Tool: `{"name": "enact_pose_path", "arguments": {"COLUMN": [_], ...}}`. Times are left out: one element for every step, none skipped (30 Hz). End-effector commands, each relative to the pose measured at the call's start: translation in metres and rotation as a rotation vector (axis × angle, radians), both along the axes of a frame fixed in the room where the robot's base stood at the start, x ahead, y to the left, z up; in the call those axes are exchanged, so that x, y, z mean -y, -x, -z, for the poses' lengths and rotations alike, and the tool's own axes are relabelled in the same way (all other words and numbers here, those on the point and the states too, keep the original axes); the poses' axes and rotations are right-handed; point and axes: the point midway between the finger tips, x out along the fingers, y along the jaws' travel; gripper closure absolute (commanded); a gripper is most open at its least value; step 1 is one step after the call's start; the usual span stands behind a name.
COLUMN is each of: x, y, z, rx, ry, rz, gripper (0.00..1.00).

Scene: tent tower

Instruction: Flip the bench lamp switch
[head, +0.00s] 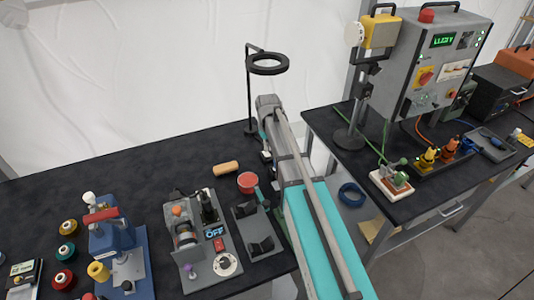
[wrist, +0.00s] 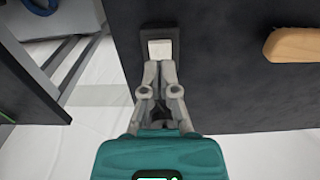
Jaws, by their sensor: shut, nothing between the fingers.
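The lamp switch shows in the wrist view as a pale rocker (wrist: 160,48) on a dark plate (wrist: 174,34) at the edge of the dark bench. My gripper (wrist: 162,66) is shut and empty, its fingertips right at the near edge of the rocker. I cannot tell whether they touch it. The ring lamp (head: 267,64) stands on a thin black post at the back of the bench in the head view. My gripper (head: 266,154) is small and partly hidden behind my arm there, and the switch is hard to make out.
A wooden cylinder (wrist: 292,45) lies right of the switch; it also shows in the head view (head: 226,168). A gap separates this bench from the right-hand table (head: 400,165).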

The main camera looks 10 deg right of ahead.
Motion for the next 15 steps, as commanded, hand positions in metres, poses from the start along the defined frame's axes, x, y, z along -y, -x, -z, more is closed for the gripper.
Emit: {"name": "enact_pose_path", "arguments": {"x": [0.0000, -0.0001, -0.0001, -0.0001, -0.0001, -0.0001, -0.0001, -0.0001, -0.0002, -0.0002, -0.0002, -0.0002, -0.0002, -0.0003, -0.0003], "y": [0.0000, 0.0000, 0.0000, 0.0000, 0.0000, 0.0000, 0.0000, 0.0000, 0.0000, 0.0000, 0.0000, 0.0000, 0.0000, 0.0000, 0.0001], "z": [0.0004, 0.0006, 0.0010, 0.0013, 0.0016, 0.0021, 0.0024, 0.0028, 0.0032, 0.0035, 0.0039, 0.0043, 0.0046, 0.0049, 0.0053], "rx": [0.000, 0.000, 0.000, 0.000, 0.000, 0.000, 0.000, 0.000, 0.000, 0.000, 0.000, 0.000, 0.000, 0.000, 0.000], "ry": [0.000, 0.000, 0.000, 0.000, 0.000, 0.000, 0.000, 0.000, 0.000, 0.000, 0.000, 0.000, 0.000, 0.000, 0.000], "rz": [0.000, 0.000, 0.000, 0.000, 0.000, 0.000, 0.000, 0.000, 0.000, 0.000, 0.000, 0.000, 0.000, 0.000, 0.000], "gripper": [1.00, 1.00, 1.00, 1.00, 1.00, 1.00, 1.00, 1.00, 1.00, 1.00, 1.00, 1.00, 1.00, 1.00, 1.00]}}
